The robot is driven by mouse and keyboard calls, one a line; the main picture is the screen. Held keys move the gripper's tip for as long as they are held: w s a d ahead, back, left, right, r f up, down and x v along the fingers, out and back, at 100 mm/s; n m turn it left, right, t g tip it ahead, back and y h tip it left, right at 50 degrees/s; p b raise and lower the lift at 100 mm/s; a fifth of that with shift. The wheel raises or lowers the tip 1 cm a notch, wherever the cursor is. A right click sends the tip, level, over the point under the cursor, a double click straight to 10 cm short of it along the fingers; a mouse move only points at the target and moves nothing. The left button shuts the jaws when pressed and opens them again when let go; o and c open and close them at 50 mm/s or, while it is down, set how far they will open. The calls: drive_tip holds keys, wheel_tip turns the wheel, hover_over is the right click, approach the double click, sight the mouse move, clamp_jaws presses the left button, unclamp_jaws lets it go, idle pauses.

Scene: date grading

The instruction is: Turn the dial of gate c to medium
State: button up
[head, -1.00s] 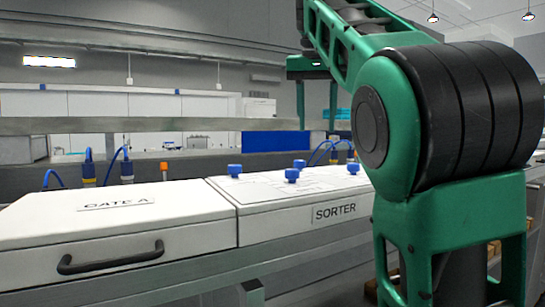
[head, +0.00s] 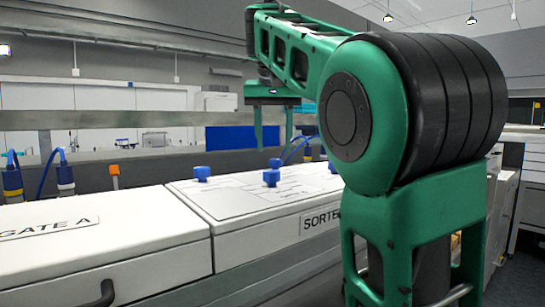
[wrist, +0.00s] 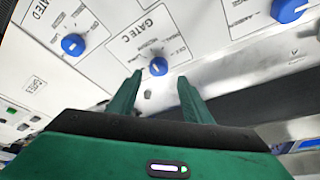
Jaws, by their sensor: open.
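The dial of gate c (wrist: 158,66) is a round blue knob on a white panel, below the upside-down label "GATE C" (wrist: 147,24) in the wrist view. Its pointer setting is too small to read. My gripper (wrist: 160,79) is open, with its two green fingers spread apart and the dial just beyond the gap between their tips. The fingers do not visibly grip it. In the head view my gripper (head: 274,142) hangs fingers-down above the sorter (head: 245,205). Several blue dials stand on the sorter there; I cannot tell which belongs to gate c.
The gate d dial (wrist: 73,44) sits to the left, and another blue dial (wrist: 288,10) at the top right of the wrist view. The white gate a cover (head: 90,250) adjoins the sorter. An orange-topped post (head: 115,174) and blue cable plugs (head: 64,172) stand behind it.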

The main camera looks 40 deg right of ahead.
sight(274, 159)
drive_tip(key=shift+x, duration=1.8)
drive_tip(key=shift+w, duration=0.1)
drive_tip(key=shift+a, duration=0.1)
drive_tip(key=c, duration=1.1)
